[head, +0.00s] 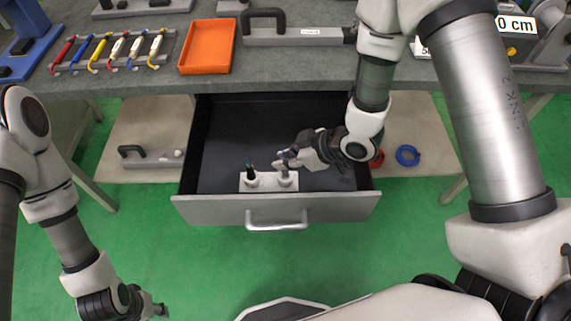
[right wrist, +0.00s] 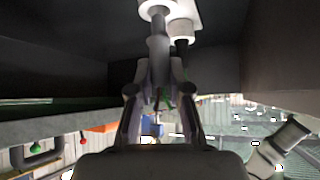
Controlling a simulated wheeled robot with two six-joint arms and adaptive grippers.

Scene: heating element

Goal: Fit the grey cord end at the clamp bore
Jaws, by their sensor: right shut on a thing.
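My right gripper (head: 300,157) is inside the open drawer, at the right-hand cup of a white two-cup holder (head: 268,184). In the right wrist view its fingers (right wrist: 160,88) are shut on a grey cylindrical tool (right wrist: 157,48), whose far end is at a white cup. I cannot tell whether that end is still inside the cup. A second, dark tool (head: 250,168) stands in the left-hand cup. My left gripper (head: 155,309) hangs low at the left, over the green floor; its finger opening is unclear. I cannot pick out the grey cord end or the clamp bore for certain.
The bench above the drawer (head: 215,211) carries a rack of several coloured-handled cords (head: 108,51), an orange tray (head: 207,47) and a grey fixture with a black handle (head: 290,36). A blue ring (head: 407,155) lies on the lower shelf. The drawer walls surround my right gripper.

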